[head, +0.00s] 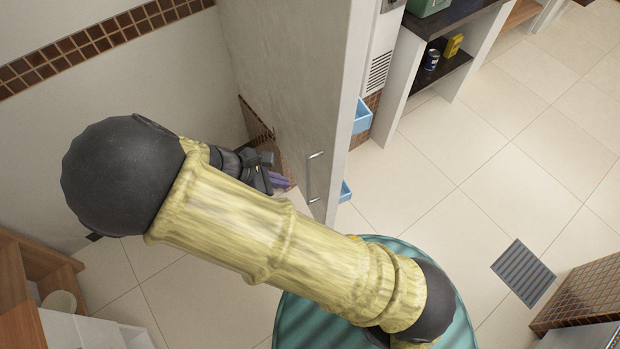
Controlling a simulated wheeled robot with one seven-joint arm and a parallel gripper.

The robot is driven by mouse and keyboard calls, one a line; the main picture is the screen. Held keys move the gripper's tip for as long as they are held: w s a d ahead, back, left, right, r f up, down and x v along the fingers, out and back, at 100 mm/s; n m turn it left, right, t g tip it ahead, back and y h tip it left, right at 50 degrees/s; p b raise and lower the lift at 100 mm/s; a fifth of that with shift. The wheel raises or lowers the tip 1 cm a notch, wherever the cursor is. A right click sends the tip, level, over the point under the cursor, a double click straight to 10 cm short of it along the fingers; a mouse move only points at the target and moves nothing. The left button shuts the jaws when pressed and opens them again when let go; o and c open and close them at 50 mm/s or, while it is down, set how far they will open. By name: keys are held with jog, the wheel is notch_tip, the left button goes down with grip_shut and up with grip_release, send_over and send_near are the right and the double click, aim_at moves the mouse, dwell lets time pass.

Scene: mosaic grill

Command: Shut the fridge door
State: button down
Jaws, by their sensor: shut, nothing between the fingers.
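The fridge door (290,70) is a tall light grey panel at the upper middle of the head view. It stands open, seen nearly from above, with its free edge toward me. A slim metal handle (315,176) is on its left, outer face near that edge. Light blue door bins (362,115) stick out on its right, inner side. My gripper (283,181), dark with purple fingers, is shut and empty. It is on the outer side of the door, left of the handle and close to the panel. I cannot tell whether it touches. My arm partly hides the gripper.
A white shelf unit (395,95) with dark shelves stands right of the door, holding a dark can (431,60) and a yellow box (453,45). The tiled floor (470,160) at right is clear around a grey floor grate (523,273). Wooden and white furniture (35,290) is at lower left.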

jog(key=shift+w+a+f+n+t, duration=0.35)
jog(key=shift+a+f+n+t, duration=0.2)
jog(key=shift+n, duration=0.35)
jog(key=shift+d, duration=0.15)
jog(key=p, duration=0.4)
send_near(327, 179)
jog(key=x, duration=0.6)
jog(key=shift+s+f, duration=0.1)
jog(key=shift+f, duration=0.1)
